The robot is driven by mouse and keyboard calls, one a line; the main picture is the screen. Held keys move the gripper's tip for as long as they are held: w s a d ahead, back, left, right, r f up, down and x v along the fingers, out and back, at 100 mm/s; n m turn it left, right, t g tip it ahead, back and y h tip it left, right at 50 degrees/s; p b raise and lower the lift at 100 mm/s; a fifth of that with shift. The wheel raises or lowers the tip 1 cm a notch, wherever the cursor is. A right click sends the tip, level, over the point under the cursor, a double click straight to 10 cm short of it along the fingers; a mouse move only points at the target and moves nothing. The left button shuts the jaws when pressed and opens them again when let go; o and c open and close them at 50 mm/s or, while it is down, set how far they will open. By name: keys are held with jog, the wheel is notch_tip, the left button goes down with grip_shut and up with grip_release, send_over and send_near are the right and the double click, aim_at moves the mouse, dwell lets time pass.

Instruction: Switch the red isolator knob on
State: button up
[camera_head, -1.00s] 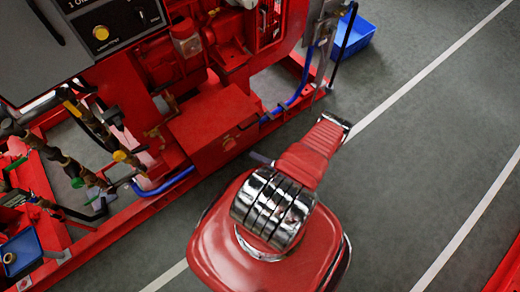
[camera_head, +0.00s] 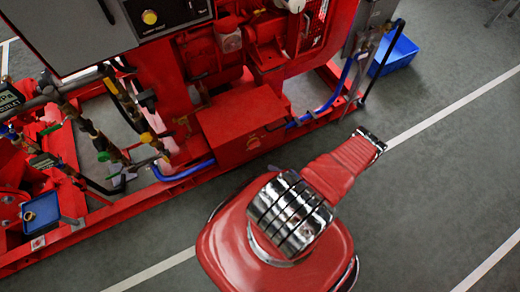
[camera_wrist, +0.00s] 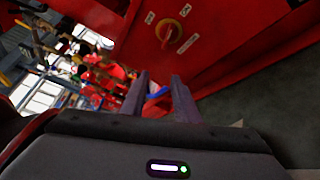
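The red isolator knob (camera_wrist: 168,33) sits on a yellow disc on a red panel at the top of the wrist view, with small white labels around it. Its handle looks roughly upright in that view, slightly tilted.
The red box (camera_head: 238,115) stands on the pumpset's red base frame. A blue hose (camera_head: 183,174) runs at its left. A blue bin (camera_head: 395,55) stands on the floor at the upper right. The grey floor (camera_head: 450,150) with white lines is clear on the right.

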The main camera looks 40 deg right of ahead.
jog(key=w+a+r+n+g+y, duration=0.2)
jog(key=r+n+g, duration=0.6)
jog(key=r+n, duration=1)
jog(key=w+a+r+n+g+y, duration=0.1)
jog(key=w+r+n+g, duration=0.1)
jog(key=r+n+g, duration=1.5)
jog(key=a+r+n+t+h, duration=0.2)
jog(key=a+r+n+t, duration=0.2)
jog(key=a+r, duration=0.3)
jog(key=a+r+n+t+h, duration=0.2)
jog(key=a+r+t, duration=0.3)
jog(key=r, duration=1.1)
jog(key=a+r+n+t+h, duration=0.2)
jog(key=a+r+n+t, duration=0.3)
jog(key=a+r, duration=0.5)
notch_tip(320, 180, up, 3)
jog(key=shift+w+a+f+n+t, duration=0.15)
jog(key=shift+a+n+t, duration=0.1)
jog(key=shift+n+t, duration=0.05)
jog(key=shift+o, duration=0.4)
jog(key=shift+d, duration=0.1)
